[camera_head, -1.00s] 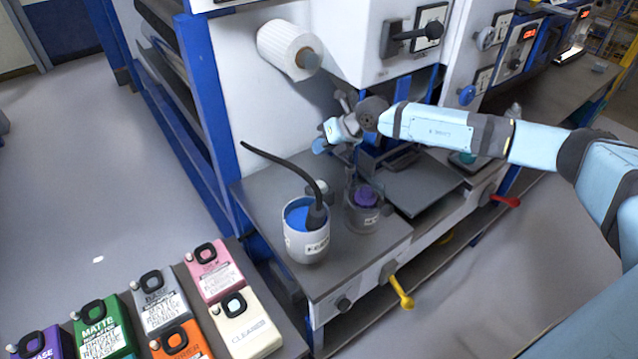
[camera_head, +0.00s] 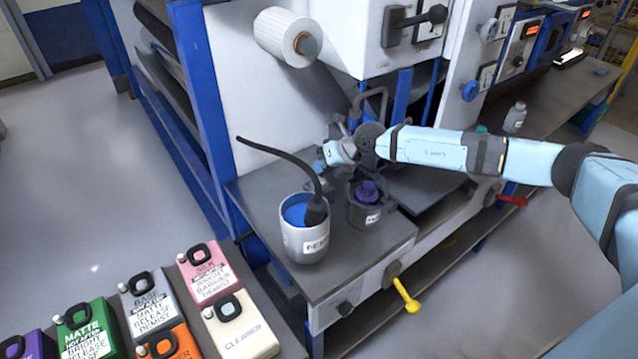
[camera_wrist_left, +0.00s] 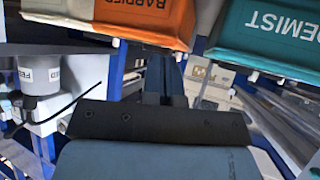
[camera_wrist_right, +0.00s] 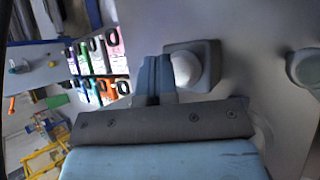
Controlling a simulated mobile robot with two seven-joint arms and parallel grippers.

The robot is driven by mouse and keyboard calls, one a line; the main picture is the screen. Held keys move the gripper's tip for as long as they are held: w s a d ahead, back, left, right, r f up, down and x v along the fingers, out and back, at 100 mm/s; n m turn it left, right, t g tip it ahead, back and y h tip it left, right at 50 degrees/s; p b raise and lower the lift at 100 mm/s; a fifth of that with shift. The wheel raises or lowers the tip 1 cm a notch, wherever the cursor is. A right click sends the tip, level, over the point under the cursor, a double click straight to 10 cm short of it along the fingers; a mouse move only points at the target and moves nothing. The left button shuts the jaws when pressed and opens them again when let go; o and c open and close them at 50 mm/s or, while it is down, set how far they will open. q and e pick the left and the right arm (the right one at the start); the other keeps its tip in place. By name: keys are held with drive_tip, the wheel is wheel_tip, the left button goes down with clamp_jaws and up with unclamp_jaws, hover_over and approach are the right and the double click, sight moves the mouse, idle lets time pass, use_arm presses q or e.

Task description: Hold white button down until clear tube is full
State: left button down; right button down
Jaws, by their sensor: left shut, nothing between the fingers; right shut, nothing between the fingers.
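The white button (camera_wrist_right: 187,70) is a round white knob in a dark square housing on a pale panel in the right wrist view. My right gripper (camera_wrist_right: 155,62) is shut, its blue fingertips overlapping the button's left edge in that view; I cannot tell if they touch or press it. In the head view the right gripper (camera_head: 326,158) is by the machine's white side, above the bench, and the button cannot be made out. My left gripper (camera_wrist_left: 165,65) is shut and empty below an orange and a teal bottle. I cannot make out the clear tube.
A white cup (camera_head: 306,240) with blue content and a black hose stands on the grey bench (camera_head: 265,200). Beside it is a dark cup (camera_head: 362,213) with a purple piece. Several coloured bottles (camera_head: 240,322) line the front left. A paper roll (camera_head: 287,37) hangs above.

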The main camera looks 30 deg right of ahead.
use_arm(q)
drive_tip(key=shift+f, duration=0.25)
idle(0.3)
drive_tip(key=shift+r, duration=0.15)
idle(0.5)
idle(0.6)
use_arm(e)
drive_tip(key=shift+f, duration=0.1)
use_arm(q)
drive_tip(key=shift+f, duration=0.2)
use_arm(e)
drive_tip(key=shift+f, duration=0.3)
drive_tip(key=shift+f, duration=0.15)
